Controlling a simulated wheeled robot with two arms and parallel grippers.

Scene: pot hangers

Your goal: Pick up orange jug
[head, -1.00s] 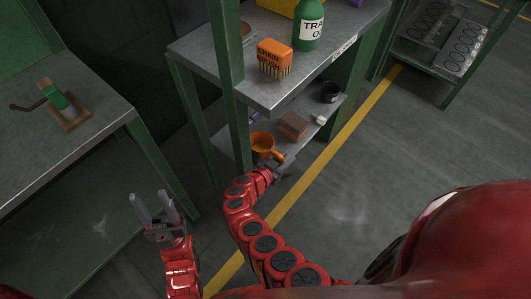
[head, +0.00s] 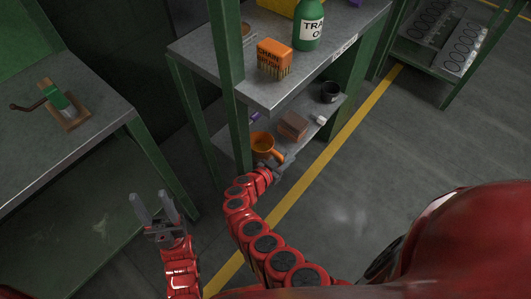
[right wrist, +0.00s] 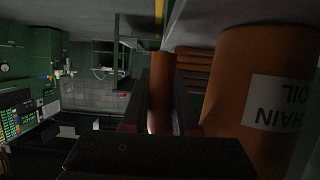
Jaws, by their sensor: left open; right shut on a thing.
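The orange jug (head: 262,141) is at the lower shelf of the metal rack, near its left front corner, partly behind a green post. My right gripper (head: 280,161) is at the jug's front side, over the shelf edge. In the right wrist view the jug's body (right wrist: 228,75) shows a white label reading CHAIN OIL. Its handle (right wrist: 162,88) is between the fingers of my right gripper (right wrist: 160,115), which is shut on it. I cannot tell whether the jug touches the shelf. My left gripper (head: 153,203) is open and empty, above the floor near the left workbench.
The lower shelf (head: 312,135) also holds a brown box (head: 292,125), a black cup (head: 330,92) and a small white item (head: 320,120). The upper shelf (head: 262,93) overhangs it and carries an orange brush (head: 274,56) and a green bottle (head: 308,25).

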